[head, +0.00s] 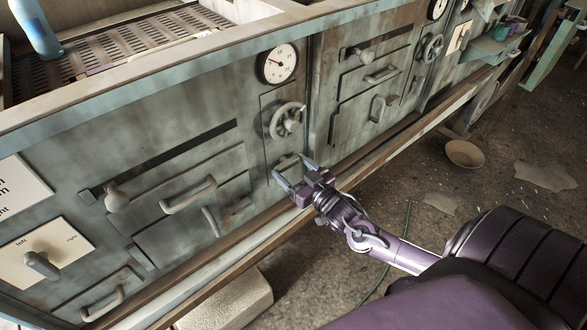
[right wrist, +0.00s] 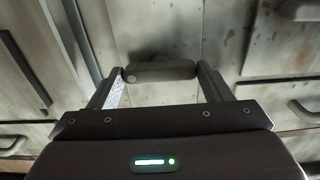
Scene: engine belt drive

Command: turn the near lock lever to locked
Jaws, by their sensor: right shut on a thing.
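The lever (right wrist: 160,72) is a short dark grey bar with rounded ends. In the right wrist view it lies crosswise between my two fingers, in front of a grey metal panel. My right gripper (head: 293,170) is shut on it, with one finger at each end of the bar. In the head view the gripper reaches the panel just below a handwheel, and the fingers largely hide the lever. I cannot read any locked mark beside it. My left gripper is not in view.
A round gauge (head: 278,64) and the handwheel (head: 287,121) sit above my right gripper. Drawer handles (head: 188,195) stick out to the left, with a lever on a white left/right plate (head: 75,247). A wooden rail (head: 250,240) runs below the panels. A bowl (head: 464,154) lies on the floor.

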